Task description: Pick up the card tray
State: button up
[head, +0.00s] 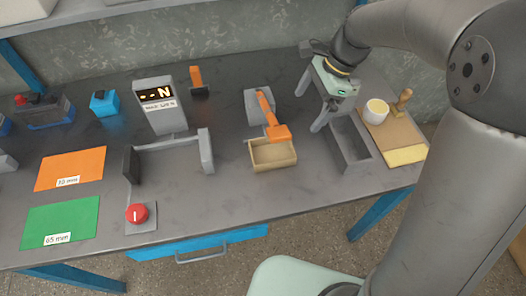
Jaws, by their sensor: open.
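A small tan tray (258,163), which looks like the card tray, sits on the dark grey table right of the middle, near the front. It is open at the top, and its inside shows no clear contents. An orange-handled tool (268,112) leans from a grey block to the tray's far rim; I cannot tell whether it touches the rim. My gripper (309,111) is open and empty, to the right of and behind the tray, apart from it. It points down beside a long grey bin.
The grey bin (362,157) stands right of the tray. A board with a white cup (376,111) and a wooden stamp (403,98) lies farther right. A grey frame (207,152), a display post (160,112) and a red button (137,213) are left.

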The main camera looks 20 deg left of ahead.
send_near(275, 155)
jog(key=shift+p+x, duration=0.3)
jog(key=shift+x, duration=2.3)
jog(key=c, duration=0.9)
